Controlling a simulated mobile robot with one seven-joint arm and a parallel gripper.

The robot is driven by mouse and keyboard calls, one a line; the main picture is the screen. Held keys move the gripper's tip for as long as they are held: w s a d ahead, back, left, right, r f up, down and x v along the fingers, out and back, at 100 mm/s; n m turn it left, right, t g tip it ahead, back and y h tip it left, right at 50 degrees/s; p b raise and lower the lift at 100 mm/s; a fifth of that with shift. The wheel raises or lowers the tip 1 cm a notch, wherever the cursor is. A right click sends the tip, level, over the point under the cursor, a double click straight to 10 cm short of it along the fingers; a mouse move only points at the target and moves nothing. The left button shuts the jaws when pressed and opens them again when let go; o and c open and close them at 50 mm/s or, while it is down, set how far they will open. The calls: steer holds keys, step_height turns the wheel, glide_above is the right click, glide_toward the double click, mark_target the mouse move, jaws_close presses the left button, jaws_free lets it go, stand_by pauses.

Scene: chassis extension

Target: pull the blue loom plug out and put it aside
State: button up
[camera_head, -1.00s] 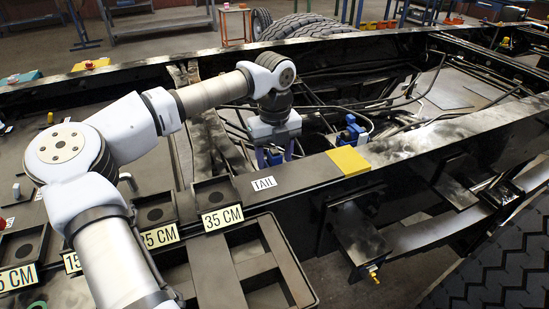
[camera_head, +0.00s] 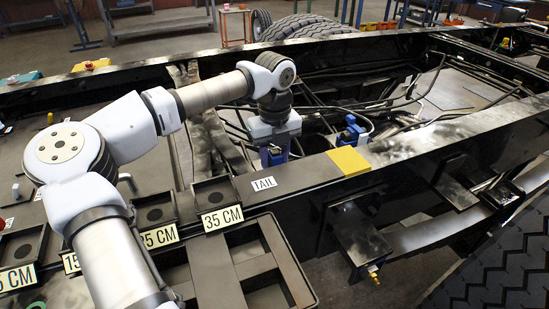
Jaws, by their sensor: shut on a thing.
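My gripper (camera_head: 274,156) points down just behind the near frame rail, left of the yellow pad. Its fingers are shut on a small blue piece, the blue loom plug (camera_head: 277,155), which shows between and beside the dark fingers. The plug's lower end is hidden behind the rail, so I cannot tell whether it sits in a socket. A second blue connector (camera_head: 352,132) with a pale cable stands to the right, apart from my gripper.
The near rail (camera_head: 310,180) carries a TAIL label (camera_head: 264,183) and a yellow pad (camera_head: 348,160). Dark hoses run through the frame behind. A large tyre (camera_head: 500,255) is at lower right.

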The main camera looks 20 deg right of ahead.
mark_target(275, 150)
steer(key=o, duration=1.6)
steer(key=shift+c, duration=0.2)
step_height(275, 150, up, 14)
steer(key=shift+b, duration=0.35)
